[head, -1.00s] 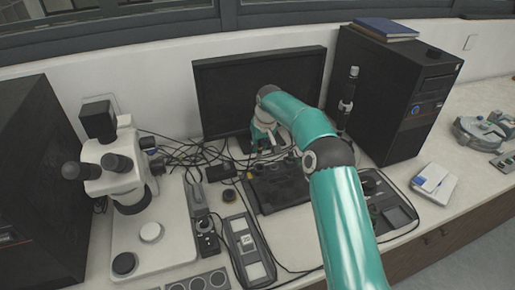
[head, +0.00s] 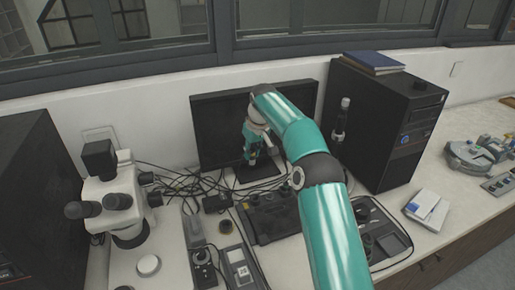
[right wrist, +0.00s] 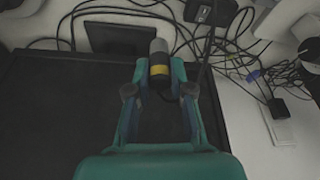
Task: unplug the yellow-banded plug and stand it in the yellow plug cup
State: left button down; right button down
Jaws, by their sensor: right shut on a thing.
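The yellow-banded plug (right wrist: 159,64) is in the right wrist view, a grey-topped cylinder with a yellow band and a dark lower part. My right gripper (right wrist: 160,80) is shut on it, one finger on each side. In the head view my right gripper (head: 251,153) hangs in front of the black monitor, above the desk; the plug is too small to make out there. My left gripper is not in view.
The monitor (head: 222,112) stands behind my gripper. Tangled black cables (head: 180,184) lie left of it. A white microscope (head: 112,208) stands at the left, a black computer tower (head: 385,130) at the right. A black flat unit (head: 268,218) lies below the gripper.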

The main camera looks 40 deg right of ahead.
jog(key=s+a+f+n+b, duration=0.1)
jog(key=a+f+n+b, duration=0.1)
jog(key=a+f+b, duration=0.3)
jog(key=s+a+f+n+y+b, duration=0.1)
jog(key=a+f+n+b, duration=0.1)
jog(key=a+f+b, duration=0.3)
jog(key=a+f, duration=0.4)
jog(key=f, duration=0.1)
jog(key=shift+s+n, duration=0.35)
jog(key=shift+n, duration=0.05)
jog(key=shift+w+a+f+b, duration=0.1)
jog(key=shift+w+f+b, duration=0.05)
jog(key=shift+f+b, duration=0.15)
jog(key=shift+f, duration=0.25)
dwell(0.4)
jog(key=shift+f+b, duration=0.45)
jog(key=shift+b, duration=0.1)
jog(key=shift+f, duration=0.2)
